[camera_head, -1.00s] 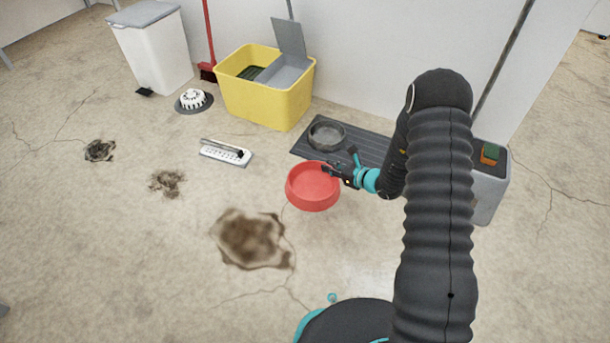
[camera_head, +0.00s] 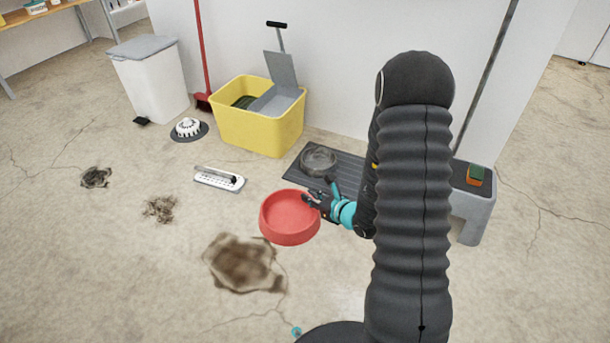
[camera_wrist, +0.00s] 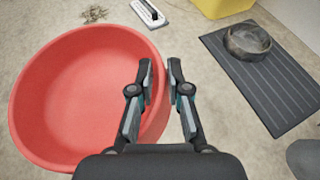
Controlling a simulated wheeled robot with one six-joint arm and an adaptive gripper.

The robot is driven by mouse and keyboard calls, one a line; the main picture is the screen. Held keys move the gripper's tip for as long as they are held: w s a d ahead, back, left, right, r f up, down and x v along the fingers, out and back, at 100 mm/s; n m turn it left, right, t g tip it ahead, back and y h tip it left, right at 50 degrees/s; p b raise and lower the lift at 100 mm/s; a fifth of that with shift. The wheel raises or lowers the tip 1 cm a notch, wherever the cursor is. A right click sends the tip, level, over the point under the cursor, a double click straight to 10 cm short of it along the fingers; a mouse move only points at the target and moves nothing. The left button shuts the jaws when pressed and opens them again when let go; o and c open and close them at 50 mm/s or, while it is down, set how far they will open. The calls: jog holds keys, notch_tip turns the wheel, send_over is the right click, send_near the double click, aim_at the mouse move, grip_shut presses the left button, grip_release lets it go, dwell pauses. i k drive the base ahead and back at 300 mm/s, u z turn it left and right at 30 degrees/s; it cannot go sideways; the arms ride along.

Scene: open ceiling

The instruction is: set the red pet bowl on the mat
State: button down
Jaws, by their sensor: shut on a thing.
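The red pet bowl (camera_head: 289,219) is upright and looks empty. My gripper (camera_head: 314,199) is shut on the bowl's right rim. In the wrist view the bowl (camera_wrist: 70,95) fills the left side, with its rim between the fingers of my gripper (camera_wrist: 160,85). The bowl appears to be held above the floor, though the gap is hard to judge. The dark ribbed mat (camera_head: 302,172) lies on the floor by the wall, partly hidden by my arm. It also shows at right in the wrist view (camera_wrist: 265,95). A grey bowl (camera_head: 318,158) stands on its far left part.
A yellow bucket (camera_head: 245,130) stands left of the mat. Dark stains mark the floor at left. A grey stool (camera_head: 470,212) with a sponge stands right of my arm. Bare mat shows beside the grey bowl.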

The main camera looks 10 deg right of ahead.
aim_at(356, 182)
jog(key=u, duration=0.95)
jog(key=i, duration=1.8)
jog(key=z, duration=2.25)
